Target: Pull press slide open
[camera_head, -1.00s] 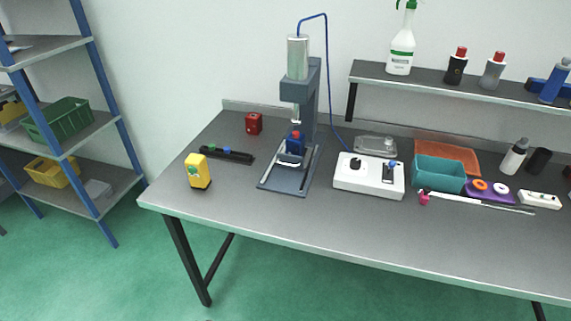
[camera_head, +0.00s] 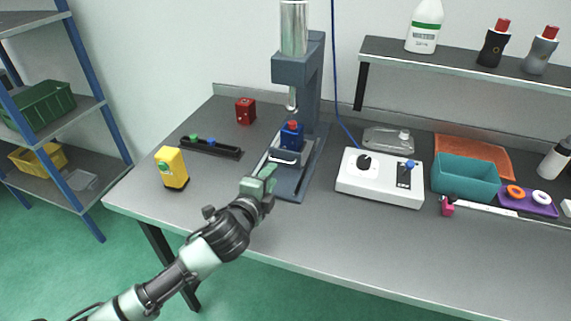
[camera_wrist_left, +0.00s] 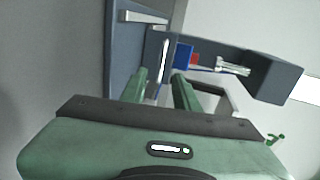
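The press (camera_head: 314,90) stands on the table, a grey-blue frame with a silver cylinder on top. Its slide is at the base, with a pale handle bar (camera_head: 284,157) at the front; a blue part with a red top (camera_head: 291,136) sits behind the bar under the ram. My left gripper (camera_head: 268,173) is just in front of the handle bar. In the left wrist view its two green fingers (camera_wrist_left: 160,80) are apart, with the pale bar (camera_wrist_left: 165,56) ahead of the gap. Contact cannot be told. My right gripper is in neither view.
A white control box (camera_head: 380,180) stands right of the press. A yellow block (camera_head: 172,168), a black rail (camera_head: 210,147) and a red block (camera_head: 245,111) lie to the left. A teal bin (camera_head: 465,178) is farther right. The table front is mostly clear.

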